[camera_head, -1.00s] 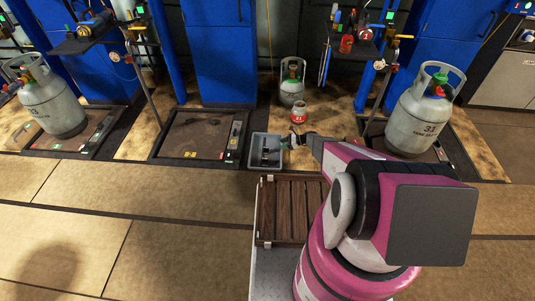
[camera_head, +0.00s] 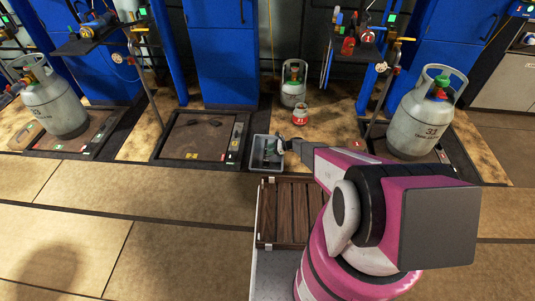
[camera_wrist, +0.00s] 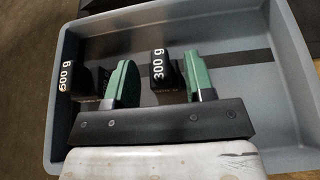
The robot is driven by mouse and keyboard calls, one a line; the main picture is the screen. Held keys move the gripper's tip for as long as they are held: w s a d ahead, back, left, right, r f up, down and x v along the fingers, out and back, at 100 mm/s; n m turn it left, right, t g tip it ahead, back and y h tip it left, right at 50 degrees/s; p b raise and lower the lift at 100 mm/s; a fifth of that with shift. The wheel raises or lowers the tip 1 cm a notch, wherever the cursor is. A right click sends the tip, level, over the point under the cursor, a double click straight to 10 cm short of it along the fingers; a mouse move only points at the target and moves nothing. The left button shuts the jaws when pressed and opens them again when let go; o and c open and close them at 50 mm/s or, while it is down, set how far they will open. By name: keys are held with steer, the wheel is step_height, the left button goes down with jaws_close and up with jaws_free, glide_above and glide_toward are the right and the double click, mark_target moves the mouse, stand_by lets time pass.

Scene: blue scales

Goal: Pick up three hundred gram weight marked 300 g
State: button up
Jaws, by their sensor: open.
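The black weight marked 300 g (camera_wrist: 161,72) stands in a grey tray (camera_wrist: 282,62) in the wrist view. My gripper (camera_wrist: 158,62) is open, with one green finger on each side of this weight. The weight is closer to the right finger; I cannot tell whether they touch. A second black weight, its label reading 600 g (camera_wrist: 72,78), is left of the left finger. In the head view my gripper (camera_head: 276,149) is at the grey tray (camera_head: 257,163), and the weights are too small to read.
A dark wooden slatted surface (camera_head: 288,212) lies in front of the tray. A small red-and-white canister (camera_head: 300,115) and a grey gas cylinder (camera_head: 293,88) stand behind it. A large gas cylinder (camera_head: 418,120) stands on the right. The tray's right part is clear.

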jaws_close()
steer(key=shift+r, duration=0.15)
